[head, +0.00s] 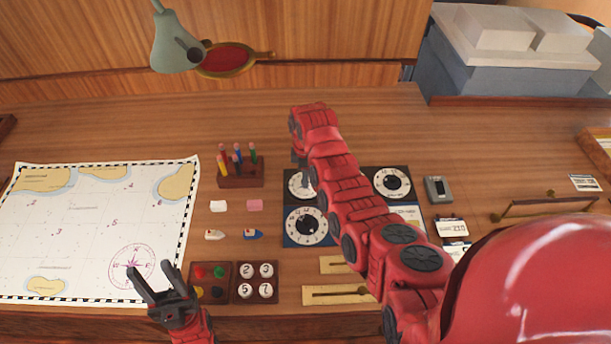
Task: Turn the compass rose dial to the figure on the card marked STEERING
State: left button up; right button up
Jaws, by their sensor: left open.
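A group of dials sits on dark square plates near the middle of the desk: an upper left dial (299,188), a larger lower left dial (306,227) on a blue plate, and an upper right dial (391,183). I cannot read which is the compass rose dial. Small white cards lie to the right, one upper card (451,228) with a large figure and a lower card (456,251); their headings are too small to read. My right gripper (301,172) points down at the upper left dial, its fingers mostly hidden by my arm. My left gripper (155,283) is open and empty over the chart's lower right corner.
A chart (85,225) with a printed pink rose covers the left. Button boxes (256,282), a pen block (240,172), small boats (252,234) and brass sliders (336,294) surround the dials. A grey device (438,190) stands right.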

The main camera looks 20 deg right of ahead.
grip_shut()
